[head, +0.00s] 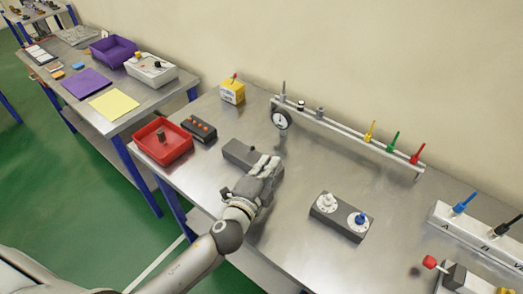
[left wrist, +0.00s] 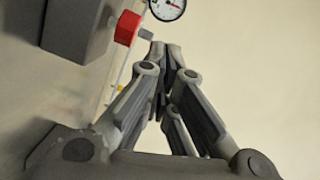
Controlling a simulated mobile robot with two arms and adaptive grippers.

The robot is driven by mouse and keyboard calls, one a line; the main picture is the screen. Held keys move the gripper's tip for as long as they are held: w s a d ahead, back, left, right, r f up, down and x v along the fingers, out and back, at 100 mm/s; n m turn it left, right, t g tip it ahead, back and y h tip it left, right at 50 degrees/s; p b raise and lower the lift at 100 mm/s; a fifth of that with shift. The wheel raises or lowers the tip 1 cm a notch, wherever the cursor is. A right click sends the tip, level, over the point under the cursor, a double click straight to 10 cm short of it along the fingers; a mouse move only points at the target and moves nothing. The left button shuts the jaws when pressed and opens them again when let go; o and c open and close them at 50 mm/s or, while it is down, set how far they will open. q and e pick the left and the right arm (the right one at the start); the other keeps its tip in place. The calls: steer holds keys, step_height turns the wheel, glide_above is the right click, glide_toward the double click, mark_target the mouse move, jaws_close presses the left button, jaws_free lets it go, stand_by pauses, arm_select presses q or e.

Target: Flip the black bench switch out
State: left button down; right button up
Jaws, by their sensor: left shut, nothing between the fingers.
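A dark grey-black box (head: 238,152), which looks like the bench switch, lies on the metal bench just left of my left gripper (head: 268,166). My right gripper is not in view.
A red block (left wrist: 128,28) shows beyond the fingers. A rail with a gauge (head: 281,119) and coloured levers stands behind. A two-dial box (head: 338,216) is to the right, a red tray (head: 160,143) to the left. A white block (head: 468,232) has blue and black levers.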

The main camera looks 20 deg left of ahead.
arm_select(q)
steer(key=w, duration=0.3)
steer(key=w+p, duration=0.1)
steer(key=w, duration=0.1)
steer(key=shift+d, duration=0.3)
steer(key=a, duration=0.2)
steer(key=a+f, duration=0.1)
steer(key=shift+s, duration=0.4)
steer(key=shift+s+a+p, duration=0.15)
steer(key=shift+a+p, duration=0.15)
steer(key=shift+a, duration=0.15)
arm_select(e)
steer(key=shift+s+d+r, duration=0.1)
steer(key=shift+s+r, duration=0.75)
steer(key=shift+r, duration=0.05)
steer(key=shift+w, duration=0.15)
